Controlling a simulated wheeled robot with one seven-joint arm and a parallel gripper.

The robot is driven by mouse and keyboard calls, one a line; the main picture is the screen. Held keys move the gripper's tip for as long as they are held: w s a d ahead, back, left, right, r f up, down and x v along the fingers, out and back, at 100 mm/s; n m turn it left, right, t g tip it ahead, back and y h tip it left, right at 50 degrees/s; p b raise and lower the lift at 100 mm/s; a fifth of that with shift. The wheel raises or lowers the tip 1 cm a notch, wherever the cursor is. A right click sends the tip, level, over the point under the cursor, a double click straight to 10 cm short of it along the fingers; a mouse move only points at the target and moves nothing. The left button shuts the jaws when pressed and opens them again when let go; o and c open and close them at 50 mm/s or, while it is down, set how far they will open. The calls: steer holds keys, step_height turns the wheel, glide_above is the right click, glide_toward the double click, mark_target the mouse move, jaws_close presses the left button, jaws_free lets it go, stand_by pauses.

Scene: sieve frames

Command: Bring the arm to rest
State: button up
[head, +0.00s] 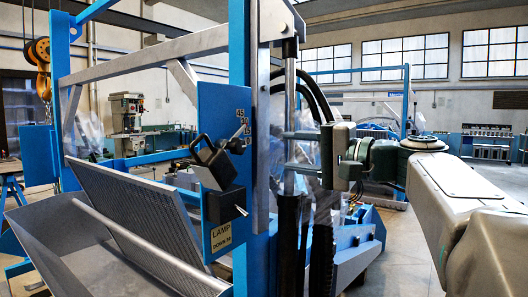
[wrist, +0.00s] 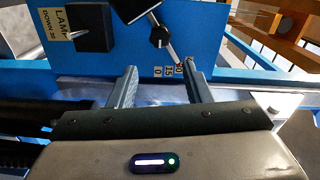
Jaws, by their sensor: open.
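My arm (head: 470,195) reaches in from the right in the head view, its links angled toward the blue frame. My gripper (head: 287,151) is open, its two fingers pointing left toward the blue panel (head: 213,120). In the wrist view the gripper (wrist: 160,76) shows two spread fingers with nothing held between them. The panel also fills the upper part of the wrist view (wrist: 90,62). A black clamp knob (wrist: 159,37) with a metal pointer lies beyond the fingertips, near the 30 mark of a scale. The fingers look apart from the knob.
A black lamp switch box (head: 226,205) sits low on the panel. A blue upright post (head: 239,60) and dark cables (head: 312,90) stand close to my gripper. A tilted perforated sieve tray (head: 135,215) lies left. Open floor (head: 410,250) shows beneath my arm.

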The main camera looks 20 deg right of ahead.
steer(key=s+a+f+n+g+h+p, duration=0.25)
steer(key=s+a+f+g+p, duration=0.2)
steer(key=f, duration=0.55)
steer(key=s+a+f+n+g+h+p, duration=0.25)
steer(key=a+f+g+p, duration=0.3)
steer(key=f, duration=0.35)
steer(key=s+f+n+g+h+p, duration=0.1)
steer(key=s+f+n+h+p, duration=0.3)
steer(key=s+f, duration=0.3)
steer(key=shift+s+d+g+h+p, duration=0.45)
steer(key=shift+s+h+p, duration=0.15)
steer(key=shift+h, duration=0.2)
steer(key=shift+c, duration=0.4)
